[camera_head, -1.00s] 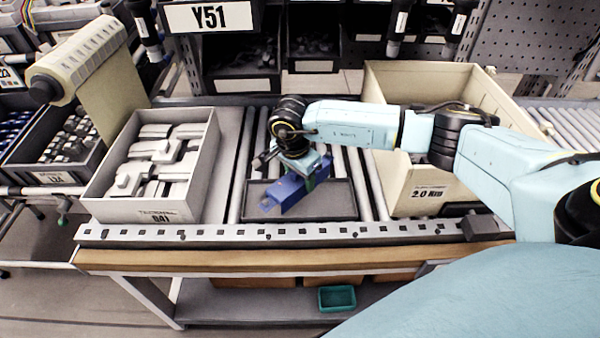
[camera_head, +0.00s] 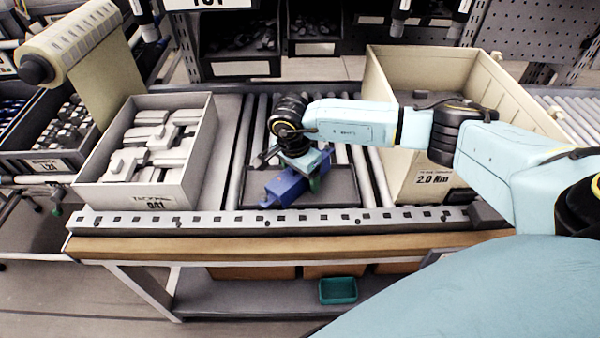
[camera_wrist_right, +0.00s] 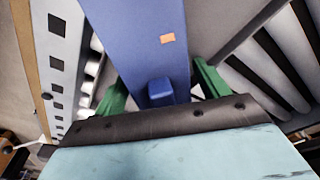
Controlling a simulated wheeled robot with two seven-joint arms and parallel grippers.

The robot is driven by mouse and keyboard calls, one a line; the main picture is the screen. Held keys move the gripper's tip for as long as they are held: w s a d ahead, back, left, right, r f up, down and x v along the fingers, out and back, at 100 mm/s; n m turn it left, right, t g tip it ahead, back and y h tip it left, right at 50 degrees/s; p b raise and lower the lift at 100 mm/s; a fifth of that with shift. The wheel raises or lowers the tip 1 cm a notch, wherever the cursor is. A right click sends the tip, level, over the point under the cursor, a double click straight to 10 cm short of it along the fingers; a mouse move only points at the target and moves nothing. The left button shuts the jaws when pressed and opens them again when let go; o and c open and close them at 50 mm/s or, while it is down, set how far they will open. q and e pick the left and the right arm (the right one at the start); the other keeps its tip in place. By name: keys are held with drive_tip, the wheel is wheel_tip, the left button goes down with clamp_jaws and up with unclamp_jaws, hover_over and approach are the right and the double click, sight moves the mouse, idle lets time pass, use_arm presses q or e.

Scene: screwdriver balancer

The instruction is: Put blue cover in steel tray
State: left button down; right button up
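The blue cover (camera_head: 284,188) is a long blue block, held tilted over the left part of the shallow dark grey steel tray (camera_head: 338,188) on the rollers. My right gripper (camera_head: 314,178) has its green fingers on either side of the cover, near its right end. In the right wrist view, the cover (camera_wrist_right: 135,35) runs between the fingers (camera_wrist_right: 162,75), with a small orange mark on its face. The fingertips appear to touch its sides. I cannot tell whether the cover touches the tray. My left gripper is not in view.
A box of pale grey parts (camera_head: 190,185) stands left of the tray. A large beige box (camera_head: 425,185) stands to the right, under my right arm. A slotted metal rail (camera_head: 330,220) runs along the front. Dark bins (camera_head: 240,68) stand behind.

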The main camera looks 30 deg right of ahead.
drive_tip(key=r, duration=0.4)
drive_tip(key=a+r+p, duration=0.1)
drive_tip(key=r, duration=0.7)
drive_tip(key=shift+s+a+r, duration=0.25)
drive_tip(key=shift+a+r, duration=0.05)
drive_tip(key=shift+a, duration=0.1)
drive_tip(key=shift+a+r, duration=0.1)
drive_tip(key=shift+r, duration=0.3)
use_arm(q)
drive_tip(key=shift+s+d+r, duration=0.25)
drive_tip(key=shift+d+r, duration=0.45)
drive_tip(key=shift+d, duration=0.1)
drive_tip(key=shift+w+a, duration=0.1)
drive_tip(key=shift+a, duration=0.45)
use_arm(e)
drive_tip(key=shift+c, duration=0.3)
